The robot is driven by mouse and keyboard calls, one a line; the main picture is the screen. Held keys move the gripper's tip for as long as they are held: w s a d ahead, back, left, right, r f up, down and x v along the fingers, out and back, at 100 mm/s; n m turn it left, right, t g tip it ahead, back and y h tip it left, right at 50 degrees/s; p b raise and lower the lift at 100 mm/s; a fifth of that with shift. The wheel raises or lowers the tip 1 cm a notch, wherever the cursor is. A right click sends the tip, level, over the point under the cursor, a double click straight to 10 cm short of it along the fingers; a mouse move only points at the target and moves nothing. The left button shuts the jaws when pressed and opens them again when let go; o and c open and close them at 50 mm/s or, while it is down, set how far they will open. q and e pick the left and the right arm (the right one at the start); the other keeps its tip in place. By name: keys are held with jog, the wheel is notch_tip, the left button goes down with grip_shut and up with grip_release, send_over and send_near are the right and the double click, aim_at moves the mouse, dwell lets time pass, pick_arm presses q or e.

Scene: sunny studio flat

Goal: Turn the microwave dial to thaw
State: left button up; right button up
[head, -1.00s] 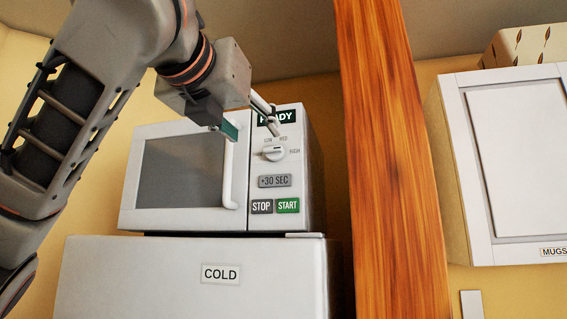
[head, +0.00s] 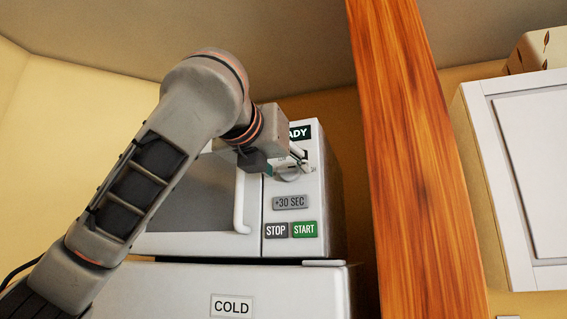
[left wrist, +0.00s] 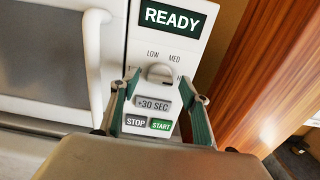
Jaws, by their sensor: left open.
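The white microwave (head: 327,215) stands on a white appliance labelled COLD. Its dial (left wrist: 159,73) is a pale round knob below the READY display (left wrist: 173,18). LOW, MED and part of another label show around it; the marks at its left are largely hidden by a finger. My left gripper (left wrist: 159,79) is open, with one teal-padded finger on each side of the dial in the left wrist view. I cannot tell whether either finger touches it. In the head view my left gripper (head: 283,165) covers much of the dial. My right gripper is not in view.
The +30 SEC (head: 290,202), STOP (head: 276,230) and START (head: 304,229) buttons sit below the dial. The door handle (head: 241,205) is just left of the panel. A wooden post (head: 420,160) stands close to the right. A white cabinet (head: 530,170) is beyond it.

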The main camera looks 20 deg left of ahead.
pick_arm(q)
jog(key=c, duration=1.1)
